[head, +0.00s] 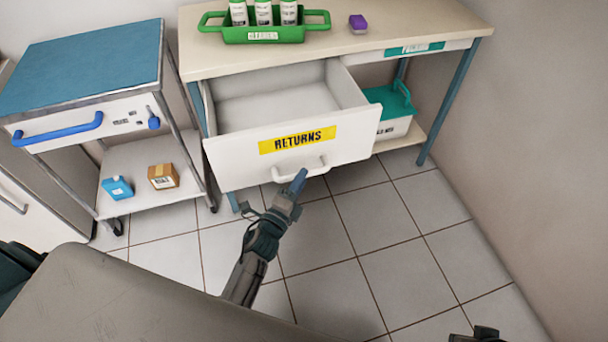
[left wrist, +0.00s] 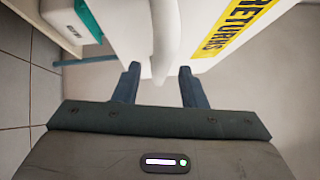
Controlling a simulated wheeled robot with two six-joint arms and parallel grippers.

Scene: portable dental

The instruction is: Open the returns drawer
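The returns drawer (head: 250,157) is pulled well out of the cream-topped table, and its empty inside shows. Its white front has a yellow RETURNS label (head: 297,140) and a white handle (head: 300,168). My left gripper (head: 298,180) is at the handle, reaching up from below. In the left wrist view the two fingers (left wrist: 159,75) stand apart, with the end of the handle (left wrist: 167,40) at the gap between their tips. Clear space shows between the fingers, and neither visibly presses the handle. A dark part of my right arm (head: 482,334) shows at the bottom edge; its fingers cannot be made out.
A green tray with bottles (head: 275,34) and a purple item (head: 358,23) stand on the table. A teal-lidded box (head: 394,112) is on the lower shelf. A blue-topped cart (head: 85,65) stands at the left. The tiled floor in front and right is clear.

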